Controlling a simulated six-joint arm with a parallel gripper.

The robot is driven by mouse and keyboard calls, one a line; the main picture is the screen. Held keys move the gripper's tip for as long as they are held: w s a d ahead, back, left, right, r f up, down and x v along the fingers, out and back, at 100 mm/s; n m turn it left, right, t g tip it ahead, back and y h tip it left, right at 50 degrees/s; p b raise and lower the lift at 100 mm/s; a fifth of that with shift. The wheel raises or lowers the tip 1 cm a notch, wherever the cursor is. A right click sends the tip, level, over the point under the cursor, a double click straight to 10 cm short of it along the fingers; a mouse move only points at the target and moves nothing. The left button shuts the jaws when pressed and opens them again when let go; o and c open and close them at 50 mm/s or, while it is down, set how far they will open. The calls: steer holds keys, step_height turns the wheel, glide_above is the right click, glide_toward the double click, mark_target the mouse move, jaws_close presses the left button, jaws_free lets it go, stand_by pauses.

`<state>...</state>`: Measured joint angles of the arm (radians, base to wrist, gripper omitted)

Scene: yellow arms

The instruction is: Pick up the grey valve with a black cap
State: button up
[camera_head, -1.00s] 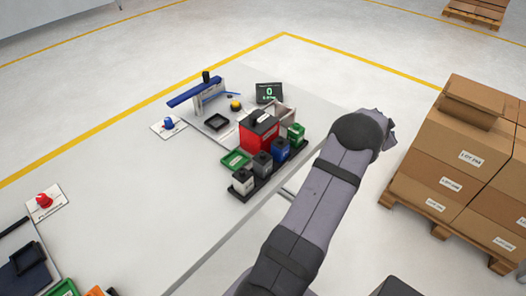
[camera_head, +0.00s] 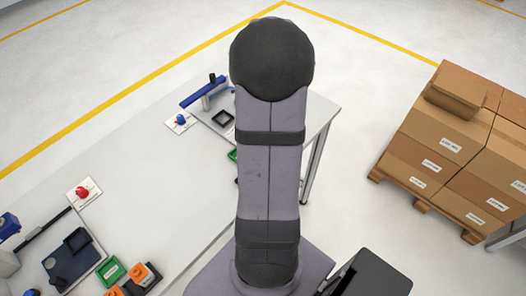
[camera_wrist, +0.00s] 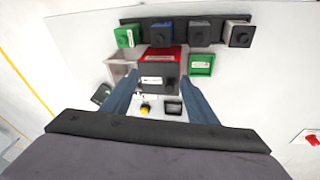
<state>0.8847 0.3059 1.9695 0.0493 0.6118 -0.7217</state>
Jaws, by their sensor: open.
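In the wrist view a black rack (camera_wrist: 186,20) holds a row of small capped blocks. A grey block (camera_wrist: 199,32) is third from the left, with a dark round cap. At the right end is a paler block (camera_wrist: 238,34) with a black top; I cannot tell for sure which of these two is the grey valve. My gripper (camera_wrist: 159,80) is open. Its blue fingers appear on either side of a red box with a dark top (camera_wrist: 158,74), with the rack beyond the fingertips. In the head view my arm hides the gripper and the rack.
Green block (camera_wrist: 127,37) and blue block (camera_wrist: 162,32) share the rack. A green tray (camera_wrist: 202,65) and a pale open bin (camera_wrist: 122,70) flank the red box. A yellow button (camera_wrist: 145,109) is nearer. Cartons (camera_head: 455,140) stand right of the table in the head view.

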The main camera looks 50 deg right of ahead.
steer(key=s+a+f, duration=0.1)
steer(key=a, duration=0.1)
steer(key=s+a+f+n+g+y, duration=0.1)
steer(key=a, duration=0.1)
steer(key=s+a+f+n+g+y, duration=0.1)
steer(key=s+a+f, duration=0.1)
steer(key=shift+a, duration=0.1)
steer(key=shift+f+p, duration=1.8)
steer(key=shift+f, duration=1.85)
steer(key=shift+c, duration=0.7)
steer(key=c, duration=1)
